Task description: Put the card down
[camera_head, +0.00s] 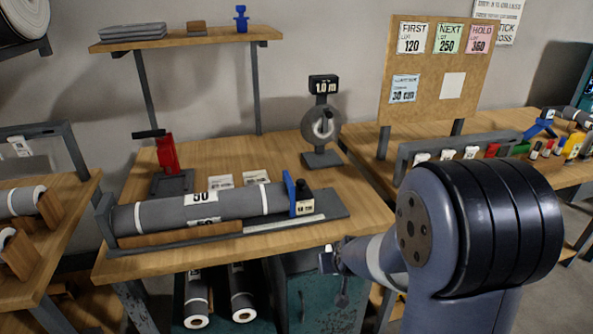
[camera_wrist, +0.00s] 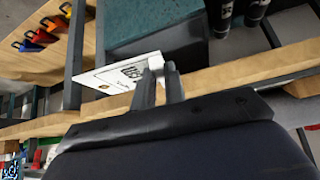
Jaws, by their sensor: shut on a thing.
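My gripper (camera_wrist: 161,72) is shut on a white card (camera_wrist: 118,76) with dark printing. The card sticks out to the left of the fingertips in the wrist view and is tilted there; part of it is hidden by the fingers. In the head view my gripper (camera_head: 334,259) is in front of the workbench's right front corner, apart from the bench top (camera_head: 262,238). Only a small pale patch shows at its tip there, and I cannot tell whether that is the card.
A grey roll (camera_head: 160,214) lies in a cradle along the bench front. Two pale cards (camera_head: 256,177) (camera_head: 221,181) lie behind it. A gauge stand (camera_head: 322,158) and a red tool (camera_head: 166,155) stand farther back. A corkboard (camera_head: 427,92) with notes stands over the right bench.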

